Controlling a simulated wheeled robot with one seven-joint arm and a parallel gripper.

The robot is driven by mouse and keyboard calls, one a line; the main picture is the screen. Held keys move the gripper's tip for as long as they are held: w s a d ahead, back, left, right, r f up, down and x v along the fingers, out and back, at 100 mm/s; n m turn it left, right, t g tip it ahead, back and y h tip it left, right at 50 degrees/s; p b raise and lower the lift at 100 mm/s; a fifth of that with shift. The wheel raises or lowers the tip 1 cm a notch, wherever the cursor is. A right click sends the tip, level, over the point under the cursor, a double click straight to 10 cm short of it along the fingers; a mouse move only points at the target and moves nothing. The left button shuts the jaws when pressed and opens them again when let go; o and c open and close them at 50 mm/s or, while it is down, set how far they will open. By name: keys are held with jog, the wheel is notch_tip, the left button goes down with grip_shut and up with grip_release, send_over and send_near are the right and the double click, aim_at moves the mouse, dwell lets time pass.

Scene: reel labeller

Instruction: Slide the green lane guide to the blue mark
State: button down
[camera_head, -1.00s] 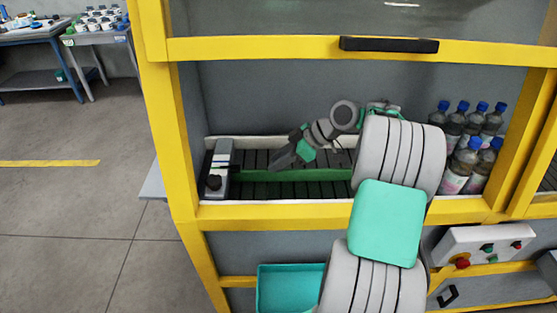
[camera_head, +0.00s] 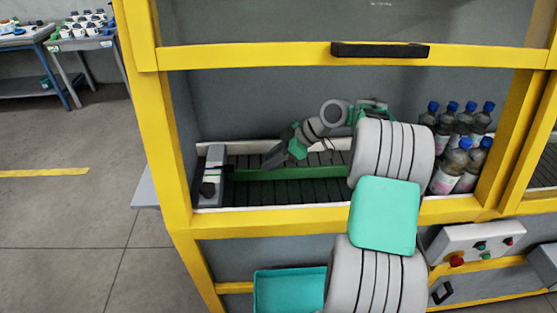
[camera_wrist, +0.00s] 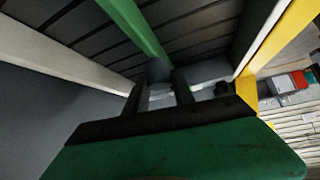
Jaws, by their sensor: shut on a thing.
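The green lane guide (camera_head: 285,173) is a long bar lying lengthwise over the dark slatted conveyor, between its back and front rails. Its right part is hidden behind my arm. In the wrist view the guide (camera_wrist: 137,25) runs away from my fingers. My gripper (camera_head: 270,160) reaches down at the guide from behind my arm links. In the wrist view my gripper (camera_wrist: 158,85) is shut on a dark round knob (camera_wrist: 158,70) at the guide. I cannot make out the blue mark in either view.
A grey block with a black knob (camera_head: 208,188) stands at the conveyor's left end. Several blue-capped bottles (camera_head: 458,150) stand at the right. The yellow frame (camera_head: 270,222) borders the opening, with a black handle (camera_head: 380,50) above. A teal bin (camera_head: 290,290) sits below.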

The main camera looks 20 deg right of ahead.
jog(key=c, duration=1.1)
grip_release()
jog(key=shift+o, duration=0.2)
jog(key=shift+r, duration=0.1)
jog(key=v, duration=0.7)
jog(key=shift+s+d+r, duration=0.15)
jog(key=shift+s+d, duration=0.05)
jog(key=shift+d, duration=0.05)
